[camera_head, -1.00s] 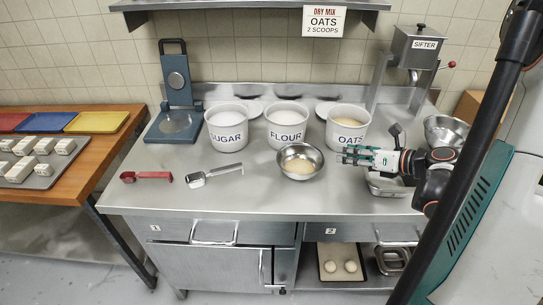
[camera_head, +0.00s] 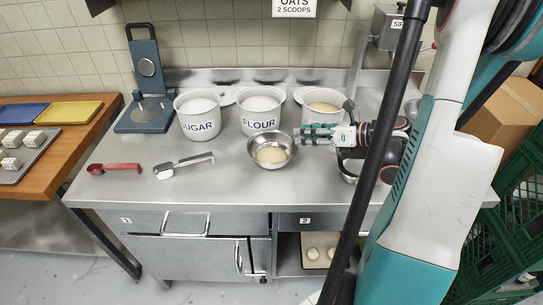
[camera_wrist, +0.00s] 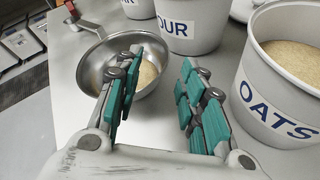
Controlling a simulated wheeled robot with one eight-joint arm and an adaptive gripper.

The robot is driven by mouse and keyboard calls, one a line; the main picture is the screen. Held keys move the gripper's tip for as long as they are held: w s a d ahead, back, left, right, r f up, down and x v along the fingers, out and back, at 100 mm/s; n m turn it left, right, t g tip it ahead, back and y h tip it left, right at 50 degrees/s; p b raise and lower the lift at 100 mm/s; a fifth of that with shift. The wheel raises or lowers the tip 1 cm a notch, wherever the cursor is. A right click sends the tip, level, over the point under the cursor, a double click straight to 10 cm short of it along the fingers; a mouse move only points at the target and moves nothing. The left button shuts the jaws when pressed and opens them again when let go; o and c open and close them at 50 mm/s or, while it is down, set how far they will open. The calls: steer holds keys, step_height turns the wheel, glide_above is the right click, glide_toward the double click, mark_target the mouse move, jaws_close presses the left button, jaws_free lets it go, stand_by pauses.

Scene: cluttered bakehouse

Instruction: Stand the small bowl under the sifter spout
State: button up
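The small steel bowl (camera_head: 285,161) stands upright on the counter with pale contents in it. It also shows in the wrist view (camera_wrist: 88,72), ahead and to the left. My gripper (camera_head: 304,134) is just right of the bowl, pointing left. In the wrist view its teal-padded fingers (camera_wrist: 155,85) are spread with nothing between them. The left finger overlaps the bowl's rim in the picture; whether it touches I cannot tell. The sifter (camera_head: 384,24) is at the back right, partly cut off and hidden by my arm. Its spout is hidden.
Sugar (camera_head: 199,122), flour (camera_head: 260,117) and oats (camera_wrist: 285,118) bins stand behind the bowl; the oats bin is close to my gripper. A red scoop (camera_head: 115,168), a metal scoop (camera_head: 180,167) and a blue press (camera_head: 148,100) are left. The front counter middle is clear.

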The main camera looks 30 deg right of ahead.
mark_target(276, 135)
steer(key=b+x, duration=0.1)
steer(key=x, duration=0.1)
steer(key=b+x, duration=0.1)
steer(key=x, duration=0.1)
steer(key=shift+w+a+f, duration=0.1)
steer(key=shift+w+f, duration=0.05)
steer(key=shift+f, duration=0.25)
steer(key=shift+w+a+f, duration=0.1)
steer(key=shift+w+a, duration=0.15)
steer(key=shift+w, duration=0.25)
jaws_close()
